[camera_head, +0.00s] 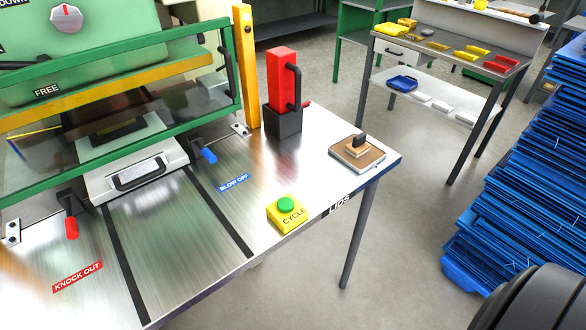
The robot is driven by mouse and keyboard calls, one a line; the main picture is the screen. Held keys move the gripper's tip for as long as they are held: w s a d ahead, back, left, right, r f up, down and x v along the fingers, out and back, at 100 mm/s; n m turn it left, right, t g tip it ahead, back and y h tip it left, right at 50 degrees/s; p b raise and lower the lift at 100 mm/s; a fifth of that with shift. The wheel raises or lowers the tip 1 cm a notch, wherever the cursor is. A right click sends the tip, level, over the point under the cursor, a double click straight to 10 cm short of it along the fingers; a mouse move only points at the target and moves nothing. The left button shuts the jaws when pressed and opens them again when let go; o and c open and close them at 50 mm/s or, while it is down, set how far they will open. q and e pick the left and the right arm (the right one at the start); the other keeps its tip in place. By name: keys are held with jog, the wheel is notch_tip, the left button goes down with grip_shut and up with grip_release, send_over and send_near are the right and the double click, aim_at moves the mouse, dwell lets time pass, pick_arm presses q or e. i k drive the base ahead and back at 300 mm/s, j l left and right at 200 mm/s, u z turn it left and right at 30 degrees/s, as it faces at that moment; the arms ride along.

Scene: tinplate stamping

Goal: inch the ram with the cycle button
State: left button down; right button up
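The cycle button is a green dome (286,204) on a yellow box (287,217) marked CYCLE, near the front edge of the metal table. The press (75,45) stands at the upper left, green, with a dial and the word FREE on it. A clear guard (100,140) in a green frame with a yellow bar is in front of the die area. The ram itself is not clearly visible. Neither gripper shows. A dark rounded shape at the bottom right corner seems to be part of my own body.
A red block with a black handle (281,80) stands in a dark holder behind the button. A wooden-topped pad with a knob (357,153) lies at the right corner. Red KNOCK OUT (71,227) and blue BLOW OFF (208,154) levers are on the table. Blue stacked sheets (530,160) stand right.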

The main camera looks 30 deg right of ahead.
aim_at(286, 204)
jog(key=i+l+u, duration=0.1)
jog(key=l+u, duration=0.35)
jog(key=l, duration=0.75)
jog(key=k+l+u, duration=0.1)
jog(key=l+u, duration=0.35)
jog(key=l, duration=0.75)
